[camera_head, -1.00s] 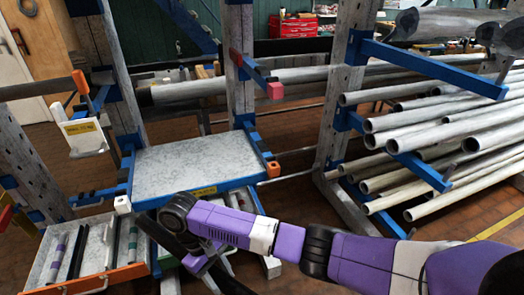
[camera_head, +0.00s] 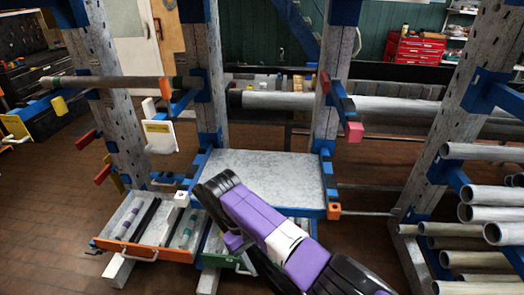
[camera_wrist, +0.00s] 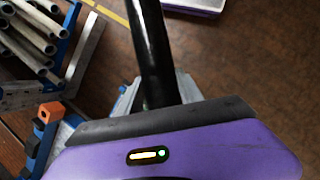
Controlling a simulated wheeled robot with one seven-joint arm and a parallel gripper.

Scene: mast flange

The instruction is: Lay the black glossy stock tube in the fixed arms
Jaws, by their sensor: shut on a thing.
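The black glossy tube (camera_wrist: 150,50) runs up through the wrist view from my gripper (camera_wrist: 160,112), which is shut on it. Its far end is cut off by the top edge. In the head view my arm covers most of the gripper and I cannot make out the held tube clearly.
A brown and dark tube (camera_head: 115,82) lies across the upper left arms. A grey-topped shelf (camera_head: 260,170) is behind my arm. An orange-fronted drawer (camera_head: 140,249) holds several tubes. Grey pipes (camera_head: 485,215) jut out at right. Floor at far left is clear.

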